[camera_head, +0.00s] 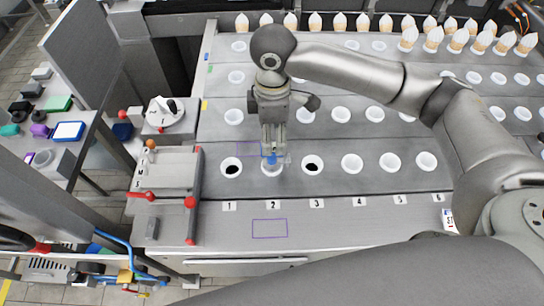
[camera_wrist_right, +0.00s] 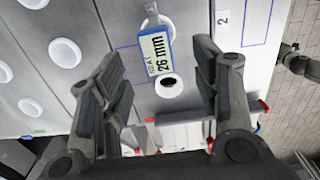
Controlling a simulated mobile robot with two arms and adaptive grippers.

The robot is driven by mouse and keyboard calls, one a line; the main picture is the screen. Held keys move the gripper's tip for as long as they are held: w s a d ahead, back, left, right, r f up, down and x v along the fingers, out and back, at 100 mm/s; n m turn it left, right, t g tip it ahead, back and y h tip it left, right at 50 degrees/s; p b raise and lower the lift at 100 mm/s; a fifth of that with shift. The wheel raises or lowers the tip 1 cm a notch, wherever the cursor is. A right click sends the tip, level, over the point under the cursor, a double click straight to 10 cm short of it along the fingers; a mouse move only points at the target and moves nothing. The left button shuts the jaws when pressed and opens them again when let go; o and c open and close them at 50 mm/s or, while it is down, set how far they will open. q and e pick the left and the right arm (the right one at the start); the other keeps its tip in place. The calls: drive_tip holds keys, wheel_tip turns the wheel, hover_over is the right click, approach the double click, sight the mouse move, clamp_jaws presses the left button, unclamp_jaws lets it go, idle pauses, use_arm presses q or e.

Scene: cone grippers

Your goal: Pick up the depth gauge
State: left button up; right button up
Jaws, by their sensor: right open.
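The depth gauge (camera_wrist_right: 155,52) shows in the right wrist view as a blue-edged display reading "26 mm", with a metal part above it over a white-rimmed hole. In the head view the gauge (camera_head: 270,159) is a small blue and pale piece at hole 2, partly hidden by my gripper. My right gripper (camera_head: 273,148) points down directly above it. In the wrist view the open fingers of the right gripper (camera_wrist_right: 160,78) stand to either side, with the display between and beyond them. Whether they touch it cannot be told. My left gripper is not in view.
White-rimmed holes (camera_head: 352,163) run in rows across the grey table. Holes 1 (camera_head: 231,167) and 3 (camera_head: 312,165) look dark inside. A fixture with red knobs (camera_head: 168,180) stands close at the left. Several cones (camera_head: 460,40) stand at the back.

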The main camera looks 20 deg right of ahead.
sight(273, 147)
drive_tip(key=shift+f, duration=0.45)
drive_tip(key=f+p, duration=0.1)
drive_tip(key=f, duration=0.1)
drive_tip(key=f+p, duration=0.1)
drive_tip(key=f, duration=0.2)
drive_tip(key=shift+w, duration=0.2)
drive_tip(key=shift+f, duration=0.25)
drive_tip(key=shift+c, duration=0.5)
drive_tip(key=shift+c, duration=1.1)
clamp_jaws()
